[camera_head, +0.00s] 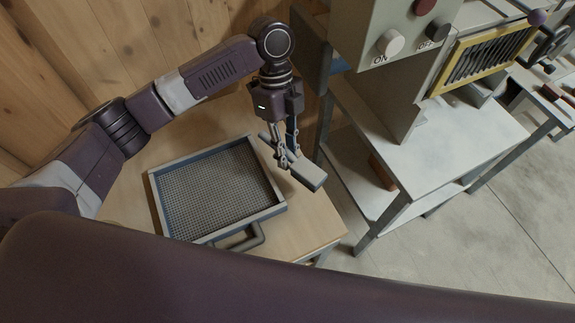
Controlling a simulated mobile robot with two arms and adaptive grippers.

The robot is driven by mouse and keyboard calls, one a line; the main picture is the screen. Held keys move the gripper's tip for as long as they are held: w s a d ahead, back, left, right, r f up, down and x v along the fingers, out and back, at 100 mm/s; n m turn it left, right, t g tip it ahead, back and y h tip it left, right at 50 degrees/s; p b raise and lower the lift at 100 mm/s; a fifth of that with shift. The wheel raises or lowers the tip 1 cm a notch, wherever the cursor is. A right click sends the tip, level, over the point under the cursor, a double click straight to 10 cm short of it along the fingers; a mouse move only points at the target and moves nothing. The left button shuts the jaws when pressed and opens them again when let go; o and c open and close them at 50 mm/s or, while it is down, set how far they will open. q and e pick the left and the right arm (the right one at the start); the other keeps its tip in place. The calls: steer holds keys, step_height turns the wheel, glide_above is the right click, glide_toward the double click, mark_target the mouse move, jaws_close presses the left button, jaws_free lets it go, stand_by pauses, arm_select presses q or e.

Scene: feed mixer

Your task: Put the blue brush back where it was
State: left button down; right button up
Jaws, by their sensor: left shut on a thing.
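My left gripper (287,162) points down over the right part of the wooden table. It is shut on the brush (309,174), a blue-grey bar that lies slanted across the fingers. The brush is beside the right wall of a mesh-bottomed tray. I cannot tell whether the brush touches the table, and its bristles are not clearly visible. My right gripper is not in view.
The blue-grey mesh tray (204,239) with a handle sits on the wooden table (318,222). Right of the table stands a metal shelf unit (451,145) carrying a machine with ON and OFF knobs (391,42). A wooden wall (130,40) is behind.

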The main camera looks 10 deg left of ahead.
arm_select(q)
step_height(320, 180, down, 6)
steer(key=shift+f+p, duration=0.15)
steer(key=shift+p, duration=0.15)
steer(key=shift+f, duration=0.2)
steer(key=c, duration=2.1)
jaws_free()
